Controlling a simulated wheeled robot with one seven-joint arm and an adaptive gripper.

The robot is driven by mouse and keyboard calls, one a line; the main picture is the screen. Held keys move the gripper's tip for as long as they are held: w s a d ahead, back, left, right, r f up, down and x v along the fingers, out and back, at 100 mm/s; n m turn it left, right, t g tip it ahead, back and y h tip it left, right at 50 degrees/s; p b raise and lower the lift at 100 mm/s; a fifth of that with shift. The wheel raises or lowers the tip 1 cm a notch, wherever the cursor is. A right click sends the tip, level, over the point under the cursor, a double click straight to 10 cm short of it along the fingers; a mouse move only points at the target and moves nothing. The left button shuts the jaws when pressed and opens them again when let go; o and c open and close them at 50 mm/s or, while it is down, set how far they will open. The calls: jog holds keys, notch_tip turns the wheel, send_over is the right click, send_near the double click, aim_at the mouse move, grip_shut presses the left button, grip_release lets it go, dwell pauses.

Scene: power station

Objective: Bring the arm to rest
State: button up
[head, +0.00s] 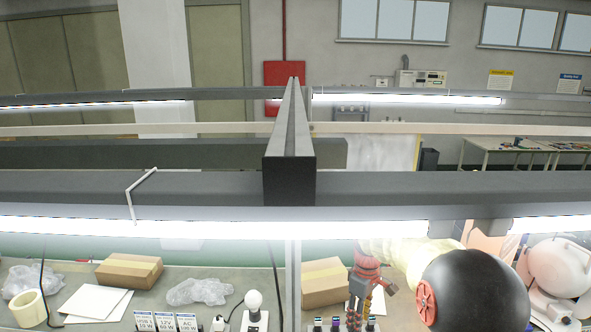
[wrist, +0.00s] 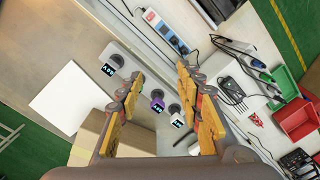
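My gripper shows at the lower right of the head view (head: 359,310), pointing down over the workbench (head: 225,285). In the wrist view my gripper (wrist: 160,85) has its two orange-padded fingers spread wide apart. Nothing is held between them. Beyond the fingers is a row of small modules with displays: a dark one (wrist: 108,68), a purple one (wrist: 157,100) and another dark one (wrist: 177,119). I cannot tell the exact gap from the fingertips to them. Part of my arm fills the lower right of the head view.
A second box (head: 323,283) is close beside my gripper. A power strip (wrist: 165,32) and red bin (wrist: 296,118) show in the wrist view.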

jog(key=s+f+m+t+b, duration=0.2)
jog(key=s+m+b, duration=0.65)
jog(key=s, duration=0.95)
jog(key=s+f+t+b, duration=0.2)
jog(key=s+f+b, duration=0.2)
jog(key=s+b, duration=0.4)
jog(key=s+f+t+b, duration=0.2)
jog(key=s+f+b, duration=0.3)
jog(key=s+b, duration=0.3)
jog(key=b, duration=0.3)
jog(key=shift+s+f+m, duration=0.3)
jog(key=shift+m, duration=0.05)
